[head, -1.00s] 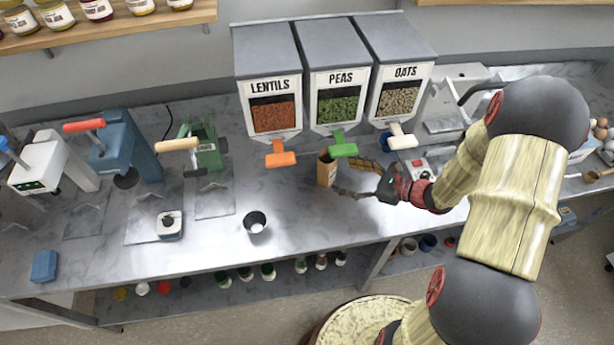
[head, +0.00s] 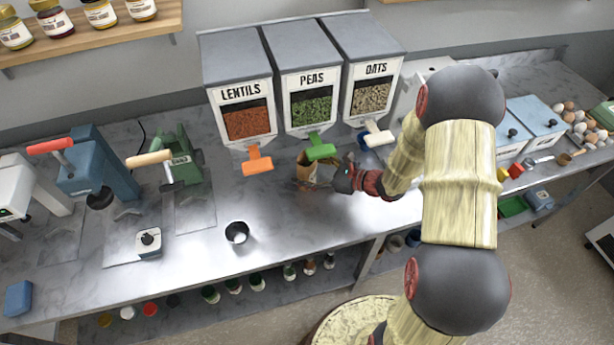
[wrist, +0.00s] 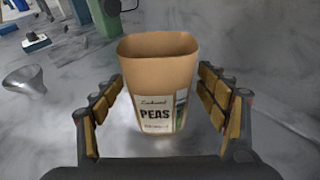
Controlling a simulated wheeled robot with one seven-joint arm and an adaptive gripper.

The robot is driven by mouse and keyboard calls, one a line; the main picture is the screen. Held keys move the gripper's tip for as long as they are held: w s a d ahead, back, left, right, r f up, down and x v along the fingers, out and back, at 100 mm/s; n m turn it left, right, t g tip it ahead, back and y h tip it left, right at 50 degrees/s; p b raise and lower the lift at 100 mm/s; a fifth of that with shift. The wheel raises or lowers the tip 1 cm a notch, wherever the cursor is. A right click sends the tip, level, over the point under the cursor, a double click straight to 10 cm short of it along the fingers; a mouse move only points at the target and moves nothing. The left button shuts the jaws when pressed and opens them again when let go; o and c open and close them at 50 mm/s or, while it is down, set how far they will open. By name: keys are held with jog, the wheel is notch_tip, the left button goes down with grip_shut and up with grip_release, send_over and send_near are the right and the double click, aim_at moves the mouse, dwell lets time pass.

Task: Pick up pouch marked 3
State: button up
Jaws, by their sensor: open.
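A brown kraft pouch (head: 306,168) stands upright on the counter under the green spout of the PEAS dispenser. In the wrist view the pouch (wrist: 158,72) has an open top and a white label reading PEAS; I see no 3 on it. My gripper (head: 322,184) is at the pouch. In the wrist view my gripper (wrist: 160,92) is open, with one padded finger on each side of the pouch and gaps between. Part of the pouch is hidden by the gripper in the head view.
A metal cup (head: 237,232) and a small white device (head: 149,244) stand to the left. The counter front (head: 290,222) is clear.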

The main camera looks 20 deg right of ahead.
jog(key=shift+c, duration=0.6)
jog(key=c, duration=1.4)
jog(key=shift+c, duration=0.2)
